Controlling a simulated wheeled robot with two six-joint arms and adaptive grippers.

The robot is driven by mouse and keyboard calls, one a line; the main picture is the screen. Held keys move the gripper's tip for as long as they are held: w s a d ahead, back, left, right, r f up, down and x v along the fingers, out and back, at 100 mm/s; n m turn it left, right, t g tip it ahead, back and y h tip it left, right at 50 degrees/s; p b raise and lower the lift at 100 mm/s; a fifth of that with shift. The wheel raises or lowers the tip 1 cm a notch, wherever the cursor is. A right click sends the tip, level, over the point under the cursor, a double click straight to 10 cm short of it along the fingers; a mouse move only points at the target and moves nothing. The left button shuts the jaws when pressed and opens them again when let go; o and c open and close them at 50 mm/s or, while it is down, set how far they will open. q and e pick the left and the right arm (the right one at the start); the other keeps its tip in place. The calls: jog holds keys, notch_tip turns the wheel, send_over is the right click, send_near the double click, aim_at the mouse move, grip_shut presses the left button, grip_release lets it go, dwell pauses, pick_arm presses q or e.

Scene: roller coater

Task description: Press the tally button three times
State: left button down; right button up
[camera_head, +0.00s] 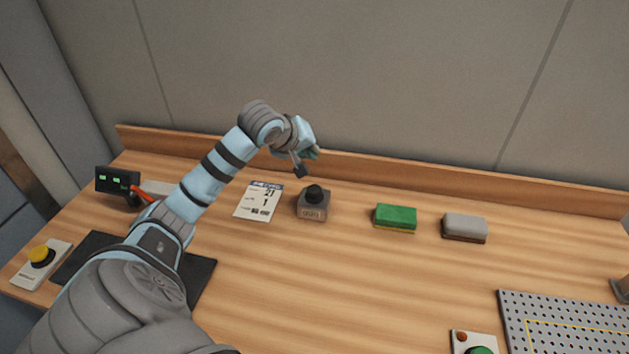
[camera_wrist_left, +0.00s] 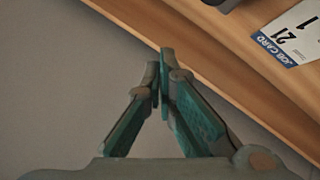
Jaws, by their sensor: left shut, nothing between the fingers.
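The tally counter (camera_head: 312,207) is a small grey box with a round black button (camera_head: 314,193) on top and a display on its front. It stands on the wooden table, right of the job card. My left gripper (camera_head: 301,170) is above and slightly behind the button, apart from it. In the left wrist view the left gripper's fingers (camera_wrist_left: 162,75) meet at the tips, shut with nothing between them. A dark corner at the top edge of that view is too cropped to identify. My right gripper is in neither view.
A white job card (camera_head: 259,201) lies left of the counter. A green sponge (camera_head: 395,217) and a grey block (camera_head: 464,228) lie to its right. A yellow-button box (camera_head: 41,257), a dark display (camera_head: 117,182) and a perforated plate (camera_head: 570,325) stand farther out.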

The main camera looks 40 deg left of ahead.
aim_at(311, 188)
pick_arm(q)
notch_tip(311, 188, down, 8)
jog(key=b, duration=0.5)
dwell(1.1)
jog(key=shift+f+b, duration=0.4)
jog(key=shift+b, duration=0.35)
jog(key=shift+s+f+b, duration=0.1)
jog(key=shift+f+b, duration=0.45)
jog(key=shift+b, duration=0.1)
dwell(0.6)
jog(key=shift+r+p, duration=0.65)
jog(key=shift+r, duration=0.35)
